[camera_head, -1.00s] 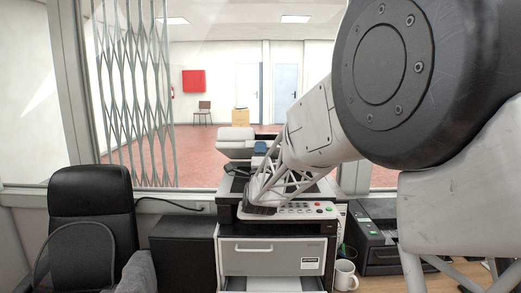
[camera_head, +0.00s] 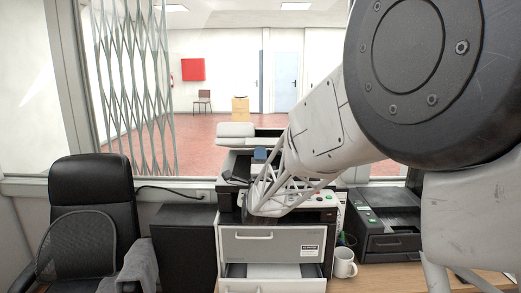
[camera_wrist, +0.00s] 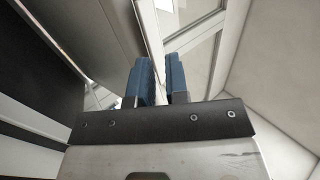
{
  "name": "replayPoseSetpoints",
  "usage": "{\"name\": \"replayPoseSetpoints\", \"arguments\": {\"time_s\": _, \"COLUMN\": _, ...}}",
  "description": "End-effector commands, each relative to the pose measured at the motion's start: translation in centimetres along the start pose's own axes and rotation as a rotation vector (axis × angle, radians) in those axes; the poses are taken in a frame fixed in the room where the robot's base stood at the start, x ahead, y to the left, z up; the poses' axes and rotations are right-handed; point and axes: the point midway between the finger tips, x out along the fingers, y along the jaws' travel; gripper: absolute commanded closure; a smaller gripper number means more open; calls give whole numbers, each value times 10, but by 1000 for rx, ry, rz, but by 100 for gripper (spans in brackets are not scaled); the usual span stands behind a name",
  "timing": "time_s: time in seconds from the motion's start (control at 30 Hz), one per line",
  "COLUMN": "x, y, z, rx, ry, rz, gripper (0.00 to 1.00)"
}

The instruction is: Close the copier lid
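The copier (camera_head: 272,245) stands in the middle of the head view, with a row of buttons at its front right. A pale, thick part at its back top (camera_head: 250,130), which looks like the raised lid, shows behind my arm; its exact angle is hard to tell. My gripper (camera_head: 260,155) is over the copier top, in front of that part. In the wrist view its two blue fingers (camera_wrist: 163,80) stand apart with nothing visible between them. A broad dark grey surface lies left of the fingers there. My arm hides much of the copier top, and contact cannot be told.
A black printer (camera_head: 385,232) and a white mug (camera_head: 344,262) stand to the right of the copier. A black cabinet (camera_head: 183,248) and an office chair (camera_head: 92,215) are to its left. A window with a folding grille (camera_head: 150,90) is behind.

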Motion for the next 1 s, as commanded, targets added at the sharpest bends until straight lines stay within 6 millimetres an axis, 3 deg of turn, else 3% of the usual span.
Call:
{"name": "replayPoseSetpoints", "arguments": {"time_s": 0.17, "x": -11, "y": -2, "z": 0, "rx": 1, "ry": 0, "rz": -2, "gripper": 85}}
{"name": "replayPoseSetpoints", "arguments": {"time_s": 0.47, "x": -12, "y": -2, "z": 0, "rx": 1, "ry": 0, "rz": -4, "gripper": 85}}
{"name": "replayPoseSetpoints", "arguments": {"time_s": 0.57, "x": -11, "y": -3, "z": 0, "rx": 0, "ry": 0, "rz": -3, "gripper": 99}}
{"name": "replayPoseSetpoints", "arguments": {"time_s": 0.67, "x": -11, "y": -4, "z": -2, "rx": -10, "ry": -2, "rz": 8, "gripper": 100}}
{"name": "replayPoseSetpoints", "arguments": {"time_s": 1.0, "x": -18, "y": -17, "z": -24, "rx": -158, "ry": -58, "rz": 197, "gripper": 100}}
